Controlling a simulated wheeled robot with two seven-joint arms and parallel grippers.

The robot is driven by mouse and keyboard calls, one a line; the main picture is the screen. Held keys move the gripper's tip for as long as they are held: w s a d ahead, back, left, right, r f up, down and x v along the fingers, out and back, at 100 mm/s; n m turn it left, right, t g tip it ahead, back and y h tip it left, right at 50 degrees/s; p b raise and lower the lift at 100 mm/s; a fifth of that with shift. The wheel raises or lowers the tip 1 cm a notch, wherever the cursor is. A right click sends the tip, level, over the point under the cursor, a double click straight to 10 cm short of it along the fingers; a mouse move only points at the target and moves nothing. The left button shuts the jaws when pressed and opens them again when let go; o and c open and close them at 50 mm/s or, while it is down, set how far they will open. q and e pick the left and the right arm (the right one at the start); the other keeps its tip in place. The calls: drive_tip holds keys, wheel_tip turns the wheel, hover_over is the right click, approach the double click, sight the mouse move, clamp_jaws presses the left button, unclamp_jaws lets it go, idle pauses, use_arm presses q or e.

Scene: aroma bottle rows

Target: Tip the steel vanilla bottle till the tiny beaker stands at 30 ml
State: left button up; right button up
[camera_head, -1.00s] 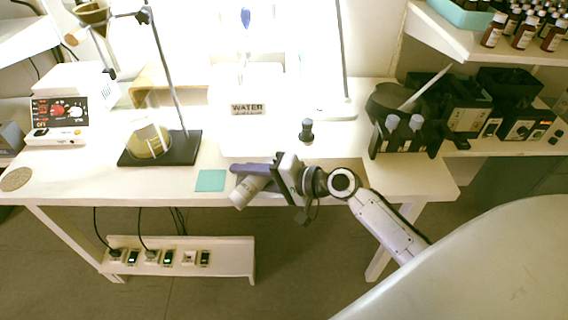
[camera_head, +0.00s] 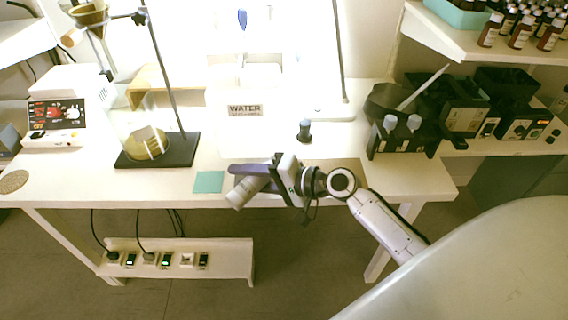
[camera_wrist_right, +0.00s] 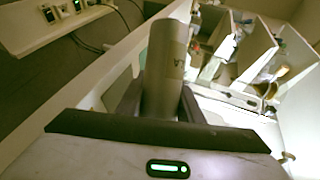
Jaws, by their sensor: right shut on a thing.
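My right gripper (camera_head: 252,181) is shut on a grey metal cylindrical bottle (camera_head: 240,193), which I take to be the steel vanilla bottle. It is held at the front edge of the table and looks tilted, with its free end toward the lower left in the head view. In the right wrist view the bottle (camera_wrist_right: 165,65) stands up between the fingers, with part of a dark label mark on its side. I cannot pick out the tiny beaker in either view. No liquid stream is visible. My left gripper is not in view.
A teal mat (camera_head: 209,181) lies left of the bottle. A large glass vessel with yellowish contents (camera_head: 146,143) stands by the black stand base (camera_head: 180,152). A small dark-topped bottle (camera_head: 305,130), a WATER sign (camera_head: 245,110) and a black rack (camera_head: 404,135) are behind and right.

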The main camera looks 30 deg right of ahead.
drive_tip(key=shift+r, duration=0.2)
idle(1.6)
drive_tip(key=shift+r+p, duration=0.15)
drive_tip(key=shift+p, duration=0.5)
drive_tip(key=shift+n+h+p, duration=0.4)
drive_tip(key=shift+n+p, duration=0.3)
drive_tip(key=shift+p, duration=0.25)
drive_tip(key=shift+f, duration=0.25)
